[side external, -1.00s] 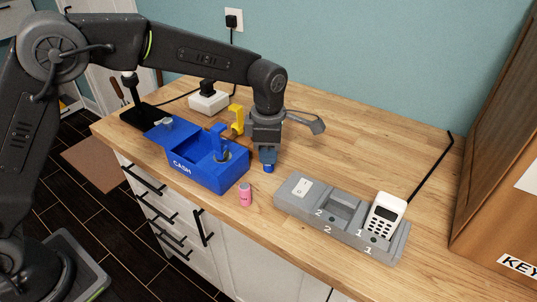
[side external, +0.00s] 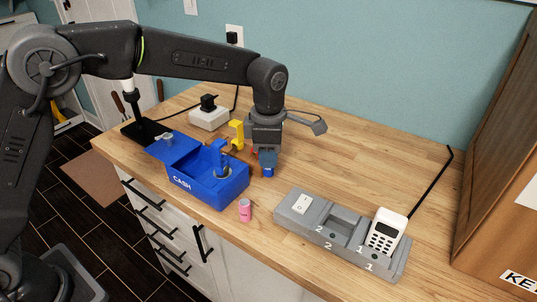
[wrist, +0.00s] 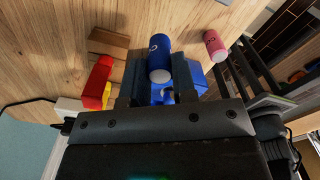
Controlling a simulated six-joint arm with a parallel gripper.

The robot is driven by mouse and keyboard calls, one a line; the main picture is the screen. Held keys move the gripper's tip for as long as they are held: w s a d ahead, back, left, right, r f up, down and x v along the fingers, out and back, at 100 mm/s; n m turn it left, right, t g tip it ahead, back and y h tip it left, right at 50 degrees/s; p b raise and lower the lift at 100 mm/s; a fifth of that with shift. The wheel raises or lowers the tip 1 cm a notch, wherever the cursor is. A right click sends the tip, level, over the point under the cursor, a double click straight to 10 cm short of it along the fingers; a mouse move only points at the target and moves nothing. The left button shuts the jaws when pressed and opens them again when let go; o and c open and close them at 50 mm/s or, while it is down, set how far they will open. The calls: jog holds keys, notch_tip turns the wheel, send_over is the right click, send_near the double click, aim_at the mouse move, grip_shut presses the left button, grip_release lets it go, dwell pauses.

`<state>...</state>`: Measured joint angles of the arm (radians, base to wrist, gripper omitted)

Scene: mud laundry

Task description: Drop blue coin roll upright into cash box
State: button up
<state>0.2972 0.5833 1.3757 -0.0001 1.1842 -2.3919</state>
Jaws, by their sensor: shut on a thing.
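My gripper (side external: 267,164) points down just right of the cash box and is shut on the blue coin roll (side external: 268,172). In the wrist view the blue coin roll (wrist: 160,57) is between the two fingers, with one pale end facing the camera. The blue cash box (side external: 192,184), marked CASH, sits left of my gripper. A blue bracket (side external: 217,155) rises from its top beside a round opening (side external: 223,172). The opening's inside is too small to make out. Part of a blue body also shows behind the fingers in the wrist view.
A pink roll (side external: 245,210) stands in front of the box. A yellow bracket (side external: 237,134) stands behind it. A white power block (side external: 208,117) is at back left.

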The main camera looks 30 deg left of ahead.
notch_tip(320, 180, up, 12)
jog(key=s+a, duration=0.3)
jog(key=a, duration=0.6)
jog(key=s+a, duration=0.2)
jog(key=a, duration=0.7)
notch_tip(320, 180, down, 9)
jog(key=shift+s+f, duration=0.2)
jog(key=shift+s, duration=0.05)
jog(key=shift+f, duration=0.2)
dwell(0.7)
jog(key=shift+f, duration=0.4)
jog(key=shift+f, duration=0.35)
jog(key=shift+f, duration=0.75)
jog(key=shift+f, duration=0.3)
